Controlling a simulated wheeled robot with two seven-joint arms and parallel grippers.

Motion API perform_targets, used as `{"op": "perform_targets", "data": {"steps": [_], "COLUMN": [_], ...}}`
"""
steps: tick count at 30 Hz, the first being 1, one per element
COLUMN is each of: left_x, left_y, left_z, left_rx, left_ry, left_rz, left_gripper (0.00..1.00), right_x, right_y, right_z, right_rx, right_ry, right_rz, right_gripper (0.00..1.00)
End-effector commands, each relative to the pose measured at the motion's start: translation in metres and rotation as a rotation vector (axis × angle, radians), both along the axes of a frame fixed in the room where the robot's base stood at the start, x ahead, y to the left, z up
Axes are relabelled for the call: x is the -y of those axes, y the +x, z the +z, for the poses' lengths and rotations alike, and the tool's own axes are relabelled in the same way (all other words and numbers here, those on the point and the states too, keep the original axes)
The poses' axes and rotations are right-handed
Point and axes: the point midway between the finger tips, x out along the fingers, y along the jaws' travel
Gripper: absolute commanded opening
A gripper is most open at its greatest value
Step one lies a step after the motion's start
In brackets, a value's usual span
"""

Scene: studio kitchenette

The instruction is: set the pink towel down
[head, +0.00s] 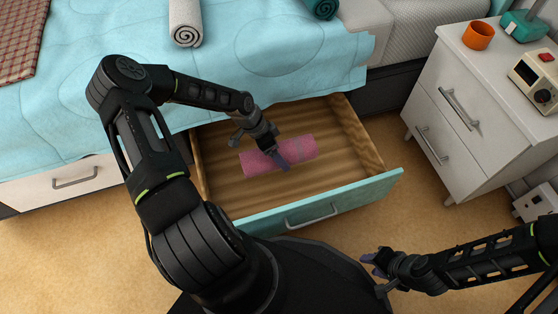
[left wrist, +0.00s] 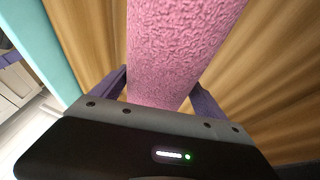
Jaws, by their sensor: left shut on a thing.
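The pink towel (head: 258,162) is rolled up and shows inside the open wooden drawer (head: 230,197) under the bed. My left gripper (head: 281,160) is shut on the towel near its middle. In the left wrist view the towel (left wrist: 180,45) runs between the two purple fingers, with the drawer's wood behind it. I cannot tell whether the towel touches the drawer floor. My right gripper (head: 372,264) is low at the right of the head view, away from the drawer; its finger opening is unclear.
The bed with a light blue cover (head: 260,60) stands behind the drawer and holds a white rolled towel (head: 185,22) and a teal roll (head: 320,8). A white nightstand (head: 455,110) at right carries an orange cup (head: 478,36). The drawer is otherwise empty.

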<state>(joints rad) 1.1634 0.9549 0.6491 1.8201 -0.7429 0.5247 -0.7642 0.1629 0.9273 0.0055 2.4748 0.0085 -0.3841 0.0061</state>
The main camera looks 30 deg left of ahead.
Motion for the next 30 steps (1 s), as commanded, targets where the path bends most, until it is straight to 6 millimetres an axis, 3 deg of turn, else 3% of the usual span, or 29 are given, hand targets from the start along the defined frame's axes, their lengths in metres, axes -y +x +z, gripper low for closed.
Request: {"op": "perform_targets", "data": {"steps": [11, 14, 22, 30], "left_x": [-0.001, 0.0, 0.0, 0.0], "left_y": [-0.001, -0.001, -0.001, -0.001], "left_z": [-0.004, -0.013, -0.06, -0.066], "left_rx": [0.0, -0.001, -0.002, 0.0], "left_ry": [0.001, -0.001, -0.001, 0.001], "left_rz": [-0.003, -0.003, -0.001, -0.003], "left_gripper": [0.3, 0.3, 0.3, 0.3], "right_x": [0.0, 0.0, -0.001, -0.001], "right_y": [0.001, 0.001, 0.004, 0.005], "right_z": [-0.001, -0.007, -0.03, -0.031], "right_rx": [0.001, 0.002, 0.011, 0.014], "right_ry": [0.0, 0.0, -0.002, -0.003], "right_rz": [0.0, -0.001, -0.005, -0.006], "right_gripper": [0.36, 0.36, 0.36, 0.36]}}
